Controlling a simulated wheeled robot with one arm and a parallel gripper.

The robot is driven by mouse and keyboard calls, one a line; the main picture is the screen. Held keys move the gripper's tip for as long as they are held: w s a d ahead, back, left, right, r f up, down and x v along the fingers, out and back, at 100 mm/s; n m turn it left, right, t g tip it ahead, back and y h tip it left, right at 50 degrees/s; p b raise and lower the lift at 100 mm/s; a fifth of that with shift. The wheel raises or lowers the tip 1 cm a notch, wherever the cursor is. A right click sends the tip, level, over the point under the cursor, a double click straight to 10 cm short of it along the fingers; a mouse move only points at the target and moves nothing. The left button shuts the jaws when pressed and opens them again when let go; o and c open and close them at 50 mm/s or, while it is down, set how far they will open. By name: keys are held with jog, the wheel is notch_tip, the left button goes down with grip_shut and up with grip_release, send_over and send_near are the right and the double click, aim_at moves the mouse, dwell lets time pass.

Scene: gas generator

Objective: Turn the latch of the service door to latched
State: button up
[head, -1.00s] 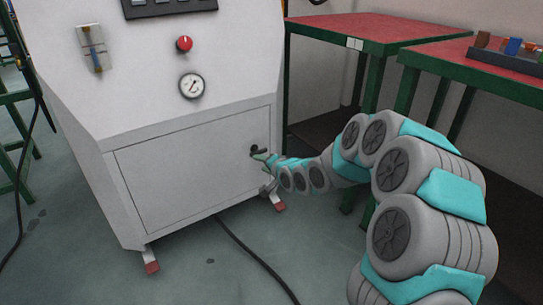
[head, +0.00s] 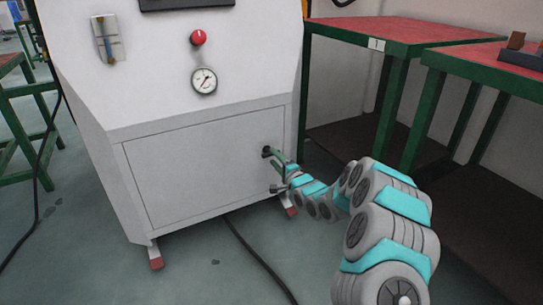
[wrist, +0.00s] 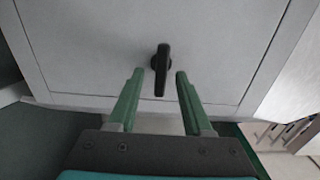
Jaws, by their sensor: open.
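The service door (head: 200,170) is a grey panel low on the front of the white generator cabinet, and it looks closed. Its latch (wrist: 161,70) is a black handle near the door's edge, upright in the wrist view. In the head view the latch (head: 266,151) is small, at the door's right side. My gripper (wrist: 158,72) is open, with one green finger on each side of the latch's lower part and gaps between. Whether either finger touches it I cannot tell. In the head view my gripper (head: 278,158) is at the latch and partly covers it.
A red knob (head: 198,38) and a round gauge (head: 204,80) are above the door. Red-topped green tables (head: 420,32) stand at the right. A dark cable (head: 255,258) lies on the floor before the cabinet. The floor in front is otherwise mostly clear.

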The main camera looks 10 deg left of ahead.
aim_at(271, 155)
jog(key=shift+x, duration=1.65)
jog(key=shift+r, duration=0.1)
grip_shut()
